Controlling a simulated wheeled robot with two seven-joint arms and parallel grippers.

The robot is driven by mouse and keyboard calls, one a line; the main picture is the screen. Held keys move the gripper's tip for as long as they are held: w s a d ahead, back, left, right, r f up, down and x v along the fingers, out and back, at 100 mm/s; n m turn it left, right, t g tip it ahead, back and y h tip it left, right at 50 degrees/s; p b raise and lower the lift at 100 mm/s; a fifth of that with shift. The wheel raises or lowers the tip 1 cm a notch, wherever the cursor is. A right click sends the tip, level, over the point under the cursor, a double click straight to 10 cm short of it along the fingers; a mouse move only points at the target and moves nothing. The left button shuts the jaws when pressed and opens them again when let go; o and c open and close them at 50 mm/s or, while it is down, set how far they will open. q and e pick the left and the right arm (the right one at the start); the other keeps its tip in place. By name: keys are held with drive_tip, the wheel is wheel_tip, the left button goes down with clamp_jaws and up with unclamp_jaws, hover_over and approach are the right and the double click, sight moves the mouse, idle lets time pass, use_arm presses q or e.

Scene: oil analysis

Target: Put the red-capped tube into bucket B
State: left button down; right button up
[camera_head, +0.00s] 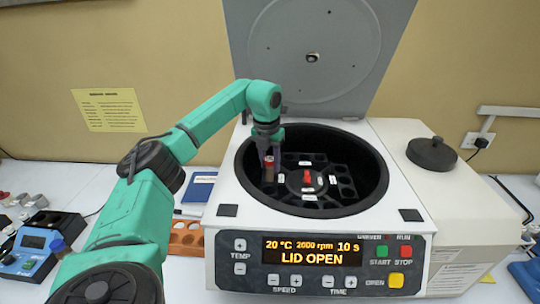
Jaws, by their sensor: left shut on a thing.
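The red-capped tube (269,170) is upright inside the centrifuge chamber, at the left side of the rotor. My left gripper (268,157) points down into the chamber and is shut on the tube near its red cap. The rotor has several dark buckets with small white labels, too small to read, so I cannot tell which is bucket B. I cannot tell whether the tube's lower end is inside a bucket or just above one. My right gripper is not in view.
The centrifuge (222,209) has its grey lid (345,60) raised, and its display reads LID OPEN. A round black knob-like lid (432,154) sits on its right top. An orange rack (184,240), a blue book (200,187) and a blue device (27,256) lie at the left.

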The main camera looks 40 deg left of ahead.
use_arm(q)
drive_tip(key=shift+f, duration=0.4)
drive_tip(key=shift+w+a+f, duration=0.15)
drive_tip(key=shift+w, duration=0.05)
drive_tip(key=c, duration=0.7)
unclamp_jaws()
drive_tip(key=o, duration=0.3)
drive_tip(key=shift+s, duration=0.1)
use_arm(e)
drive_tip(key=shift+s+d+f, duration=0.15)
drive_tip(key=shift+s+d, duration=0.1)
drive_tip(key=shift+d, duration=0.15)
use_arm(q)
drive_tip(key=r, duration=0.3)
drive_tip(key=r+b, duration=0.1)
drive_tip(key=r, duration=0.2)
drive_tip(key=s+r+b, duration=0.1)
drive_tip(key=r, duration=0.2)
drive_tip(key=shift+d+r, duration=0.25)
drive_tip(key=shift+r, duration=0.15)
drive_tip(key=r, duration=0.1)
drive_tip(key=r+p, duration=0.1)
drive_tip(key=r, duration=0.3)
drive_tip(key=shift+s+p, duration=0.3)
drive_tip(key=shift+s, duration=0.1)
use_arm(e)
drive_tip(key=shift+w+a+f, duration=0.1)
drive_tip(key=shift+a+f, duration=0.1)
use_arm(q)
drive_tip(key=shift+f, duration=0.15)
